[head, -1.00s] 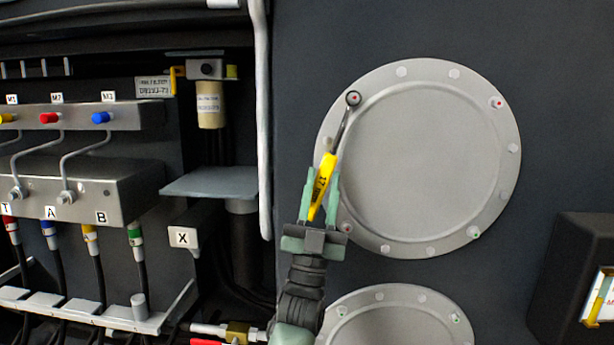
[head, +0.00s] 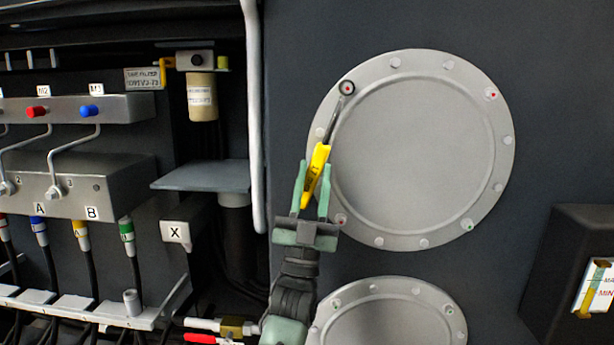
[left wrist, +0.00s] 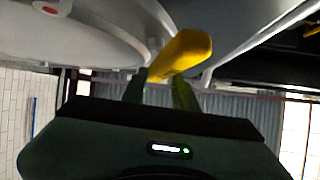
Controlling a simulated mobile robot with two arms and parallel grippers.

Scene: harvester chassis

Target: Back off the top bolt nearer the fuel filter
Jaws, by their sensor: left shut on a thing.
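The large round grey cover (head: 410,150) has bolts around its rim. The wrench (head: 317,168) has a yellow handle, slanting down and left from that bolt. My left gripper (head: 311,192) is shut on the handle, left of the cover. In the left wrist view the yellow handle (left wrist: 182,53) rises from between the fingers. The cream canister, the fuel filter (head: 202,97), hangs at upper left. My right gripper is not in view.
A white vertical pipe (head: 254,130) and a grey shelf (head: 203,175) stand left of the gripper. A second round cover (head: 390,318) lies below. A dark box with a level gauge (head: 592,288) juts out at lower right. Another red-marked bolt (head: 491,94) is at the cover's upper right.

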